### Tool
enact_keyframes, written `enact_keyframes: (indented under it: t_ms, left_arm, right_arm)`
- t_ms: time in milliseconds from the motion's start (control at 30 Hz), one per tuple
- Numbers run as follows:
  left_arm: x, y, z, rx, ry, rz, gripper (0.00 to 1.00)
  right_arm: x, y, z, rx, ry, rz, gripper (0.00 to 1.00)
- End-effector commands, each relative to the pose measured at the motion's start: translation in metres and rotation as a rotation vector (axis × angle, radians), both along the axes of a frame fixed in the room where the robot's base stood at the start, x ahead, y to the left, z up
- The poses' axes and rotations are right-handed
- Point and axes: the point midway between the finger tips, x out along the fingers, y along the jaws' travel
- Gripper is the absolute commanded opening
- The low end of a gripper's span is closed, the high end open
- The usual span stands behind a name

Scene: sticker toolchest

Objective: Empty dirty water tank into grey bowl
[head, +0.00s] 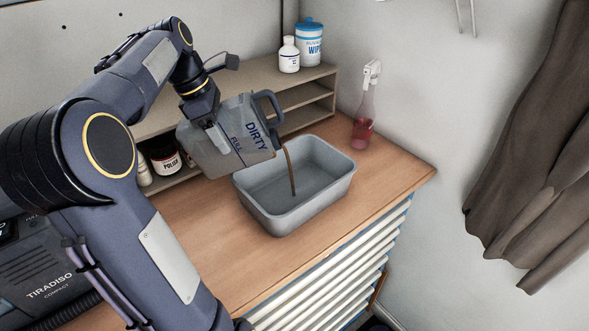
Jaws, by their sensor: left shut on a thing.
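The dirty water tank (222,157) is a translucent grey container marked "DIRTY" and "FULL", with a dark handle at its right. My left gripper (217,137) is shut on it and holds it raised and tilted to the right. A thin stream of brown water (290,172) runs from the tank's right end down into the grey bowl (264,212). The bowl is a rectangular basin standing on the wooden worktop. The tank's lower right end is beside and above the bowl's left back rim. My right gripper is not in view.
A shelf unit (310,97) stands behind, with a white bottle (289,55) and a wipes tub (311,42) on top and a polish jar (164,161) inside. The worktop (385,185) is clear at right.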

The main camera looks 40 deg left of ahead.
Motion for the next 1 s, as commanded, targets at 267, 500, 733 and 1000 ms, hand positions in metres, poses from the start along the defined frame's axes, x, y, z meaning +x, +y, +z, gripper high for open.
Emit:
enact_keyframes:
  t_ms: [267,500,733,1000]
  left_arm:
    - [0.0014,-0.0010,0.0003,0.015,0.010,-0.001,0.32]
    - [0.0029,-0.0026,0.0005,0.026,0.022,-0.001,0.32]
    - [0.0047,-0.0044,0.0009,0.035,0.030,-0.002,0.32]
    - [0.0063,-0.0060,0.0008,0.047,0.041,-0.001,0.32]
  right_arm:
    - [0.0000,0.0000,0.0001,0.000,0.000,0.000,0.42]
    - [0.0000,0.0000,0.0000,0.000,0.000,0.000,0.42]
    - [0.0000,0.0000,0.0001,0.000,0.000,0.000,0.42]
    - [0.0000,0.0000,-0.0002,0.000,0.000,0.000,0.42]
